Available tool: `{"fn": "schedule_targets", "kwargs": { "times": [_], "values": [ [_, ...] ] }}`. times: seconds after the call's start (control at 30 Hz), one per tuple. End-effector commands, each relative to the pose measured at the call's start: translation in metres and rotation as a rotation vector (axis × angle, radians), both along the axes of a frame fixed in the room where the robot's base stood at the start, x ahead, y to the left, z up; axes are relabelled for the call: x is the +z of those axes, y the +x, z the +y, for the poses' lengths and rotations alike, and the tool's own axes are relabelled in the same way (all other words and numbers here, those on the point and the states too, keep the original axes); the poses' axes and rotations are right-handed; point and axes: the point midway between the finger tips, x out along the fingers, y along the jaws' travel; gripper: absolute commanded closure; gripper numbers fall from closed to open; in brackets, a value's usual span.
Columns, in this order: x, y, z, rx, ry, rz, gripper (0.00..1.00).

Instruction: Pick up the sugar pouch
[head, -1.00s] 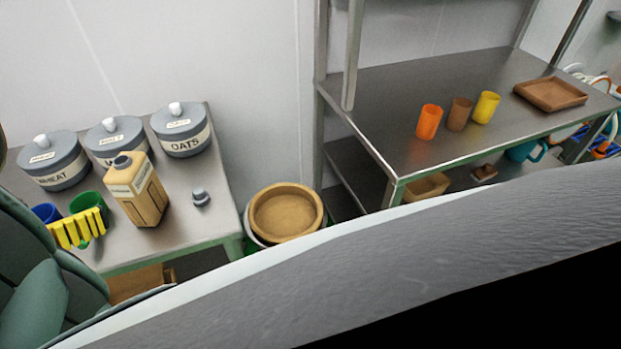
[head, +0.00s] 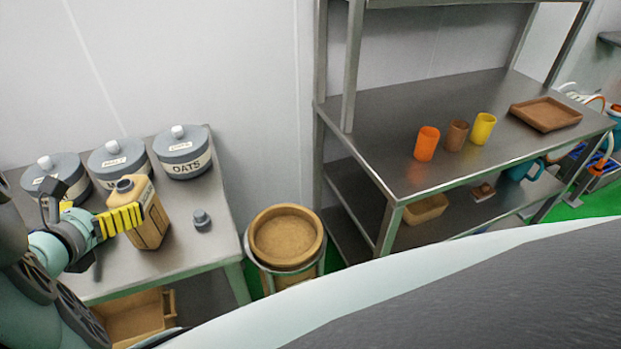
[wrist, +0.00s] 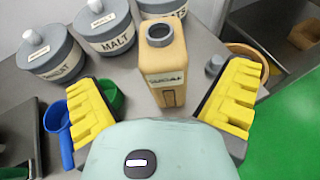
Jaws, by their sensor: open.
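The sugar pouch (head: 150,212) is a tan, carton-shaped pack with a dark ring around its open neck. It stands upright on the left metal table (head: 200,240), and in the wrist view the pouch (wrist: 165,65) stands ahead, between the two finger lines. My gripper (head: 100,214) is open, with yellow ribbed fingers spread wide. In the wrist view the gripper (wrist: 166,78) shows nothing held. In the head view one finger overlaps the pouch's left side; I cannot tell whether it touches.
Grey lidded jars labelled wheat (wrist: 48,52), malt (wrist: 108,28) and oats (head: 185,155) stand behind the pouch. A small grey knob-like piece (head: 201,219) sits right of it. Blue (wrist: 58,120) and green (wrist: 110,95) cups stand near the left finger. A metal shelf (head: 385,165) stands right.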

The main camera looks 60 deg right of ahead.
Motion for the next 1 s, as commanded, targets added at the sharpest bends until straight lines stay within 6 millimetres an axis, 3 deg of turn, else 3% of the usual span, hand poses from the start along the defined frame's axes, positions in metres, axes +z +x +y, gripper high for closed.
{"fn": "schedule_targets", "kwargs": {
  "times": [0.37, 0.73, 1.0],
  "values": [
    [-0.005, 0.007, -0.017, -0.010, -0.003, 0.001, 0.01],
    [-0.022, 0.026, -0.045, -0.005, -0.002, 0.003, 0.01],
    [-0.025, 0.028, -0.050, -0.008, 0.001, 0.000, 0.01]
  ]
}}
